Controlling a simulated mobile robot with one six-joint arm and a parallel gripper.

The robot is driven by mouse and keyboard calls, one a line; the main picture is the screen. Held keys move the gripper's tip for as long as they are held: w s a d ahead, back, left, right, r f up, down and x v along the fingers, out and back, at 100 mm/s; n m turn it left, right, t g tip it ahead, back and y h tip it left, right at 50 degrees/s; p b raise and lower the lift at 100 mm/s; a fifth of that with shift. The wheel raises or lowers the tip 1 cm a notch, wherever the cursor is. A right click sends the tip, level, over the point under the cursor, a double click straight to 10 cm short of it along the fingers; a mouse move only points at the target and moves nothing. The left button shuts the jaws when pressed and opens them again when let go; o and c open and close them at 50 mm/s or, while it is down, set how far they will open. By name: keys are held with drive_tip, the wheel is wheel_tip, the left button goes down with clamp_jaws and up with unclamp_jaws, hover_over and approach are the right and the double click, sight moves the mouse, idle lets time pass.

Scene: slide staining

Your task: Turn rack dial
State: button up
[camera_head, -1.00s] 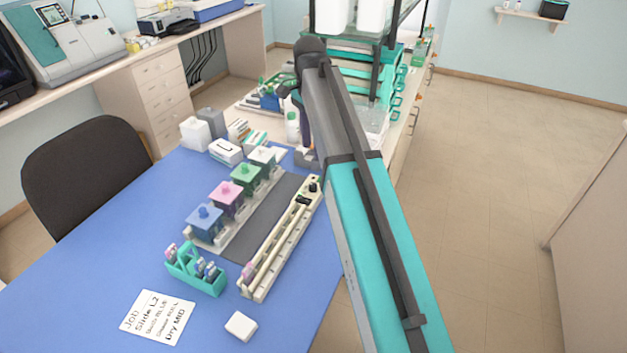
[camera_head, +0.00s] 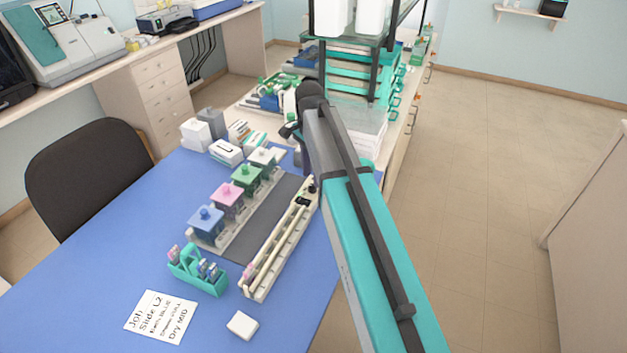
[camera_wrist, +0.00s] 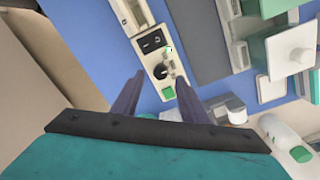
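The rack (camera_head: 280,245) is a long cream strip along the right edge of the blue table in the head view. Its far end panel shows in the wrist view, with a black dial (camera_wrist: 161,71), a black switch (camera_wrist: 152,42) and a green square (camera_wrist: 168,93). My gripper (camera_wrist: 158,83) is open and empty. Its two dark fingers point towards the panel, one on each side of the dial in the picture; I cannot tell how far above it they are. In the head view my arm hides most of the gripper and the dial.
A teal slide holder (camera_head: 197,272), a job card (camera_head: 161,316) and a white block (camera_head: 242,325) lie in front. A white bottle (camera_wrist: 283,135) is near the gripper.

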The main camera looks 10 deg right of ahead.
sight(312, 186)
drive_tip(key=shift+s+f+p, duration=0.1)
drive_tip(key=shift+f+p, duration=0.3)
drive_tip(key=shift+f, duration=1.5)
drive_tip(key=shift+c, duration=0.4)
clamp_jaws()
drive_tip(key=shift+d, duration=0.2)
drive_tip(key=shift+a, duration=0.1)
